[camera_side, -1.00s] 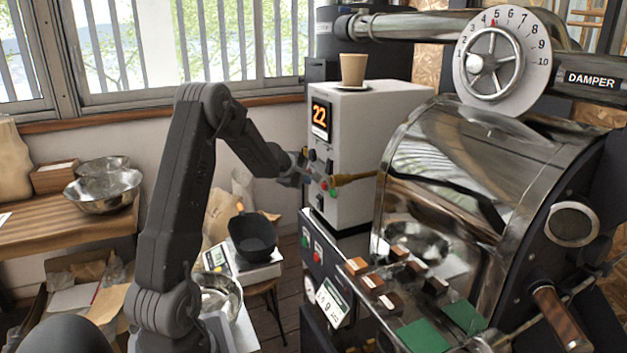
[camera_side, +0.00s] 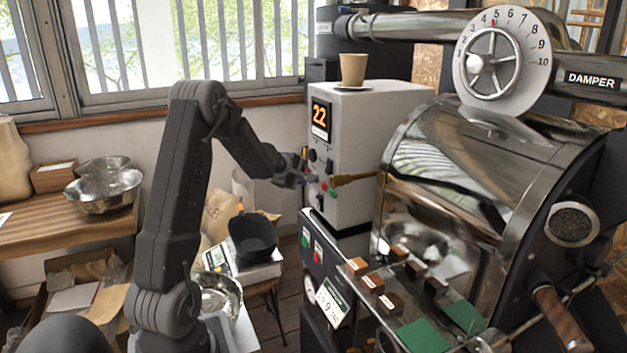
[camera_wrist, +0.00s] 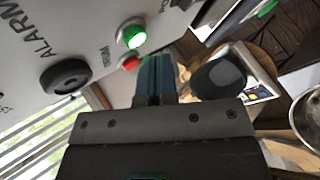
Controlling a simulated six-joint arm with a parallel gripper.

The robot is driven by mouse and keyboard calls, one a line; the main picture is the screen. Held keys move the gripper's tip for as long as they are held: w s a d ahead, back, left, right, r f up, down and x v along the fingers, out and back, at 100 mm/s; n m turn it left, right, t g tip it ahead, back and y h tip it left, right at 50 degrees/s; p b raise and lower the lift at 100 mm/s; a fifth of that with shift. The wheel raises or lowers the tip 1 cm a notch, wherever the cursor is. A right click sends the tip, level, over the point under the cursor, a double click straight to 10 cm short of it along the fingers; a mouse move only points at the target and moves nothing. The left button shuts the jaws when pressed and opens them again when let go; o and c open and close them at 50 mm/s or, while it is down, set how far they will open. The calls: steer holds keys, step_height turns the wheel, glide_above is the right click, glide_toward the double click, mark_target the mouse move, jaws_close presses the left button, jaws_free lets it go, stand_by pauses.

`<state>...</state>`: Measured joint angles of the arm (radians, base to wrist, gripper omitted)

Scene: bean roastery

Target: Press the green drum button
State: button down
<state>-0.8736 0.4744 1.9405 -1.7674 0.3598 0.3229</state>
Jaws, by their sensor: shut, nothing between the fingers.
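The control box (camera_side: 362,120) is a pale cabinet with a small panel on its left face. In the wrist view a round green button (camera_wrist: 131,36) in a metal ring glows brightly. A red button (camera_wrist: 130,62) is just below it; the small label beside them is hard to read. In the side view the green button (camera_side: 333,193) shows low on the panel, beside the red one (camera_side: 323,186). My gripper (camera_wrist: 155,68) is shut and empty, its fingertips close to the red and green buttons in the picture. In the side view my gripper (camera_side: 303,181) is at the panel's left; contact cannot be told.
A black knob (camera_wrist: 66,77) marked ALARM is beside the buttons. A lower panel has another green button (camera_side: 305,238) and red button (camera_side: 317,253). A scale (camera_side: 262,268) with a black pan stands below.

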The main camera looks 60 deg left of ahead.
steer(key=s, duration=0.5)
stand_by(0.4)
stand_by(0.5)
